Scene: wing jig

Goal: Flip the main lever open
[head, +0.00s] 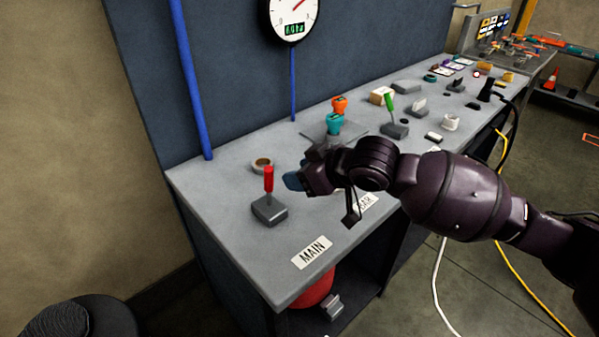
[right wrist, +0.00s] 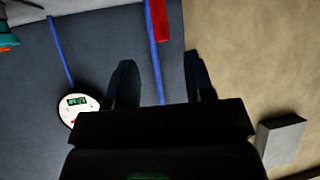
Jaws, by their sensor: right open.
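The main lever (head: 268,180) has a red handle that stands upright on a grey base (head: 269,211), near the MAIN label (head: 312,252) on the bench. My right gripper (head: 293,181) is just right of the red handle, apart from it in the picture, with its blue-grey fingertip pointing toward it. In the right wrist view, its two fingers (right wrist: 162,78) are spread with nothing between them. The red handle also shows there (right wrist: 160,20), beyond the fingertips, lined up with the gap between them. My left gripper is out of view.
A tan ring (head: 262,165) lies behind the lever. Teal and orange valve handles (head: 335,123) and a green lever (head: 390,102) stand farther along the bench (head: 232,234). A blue pipe (head: 190,80) and a gauge (head: 292,18) are on the back panel.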

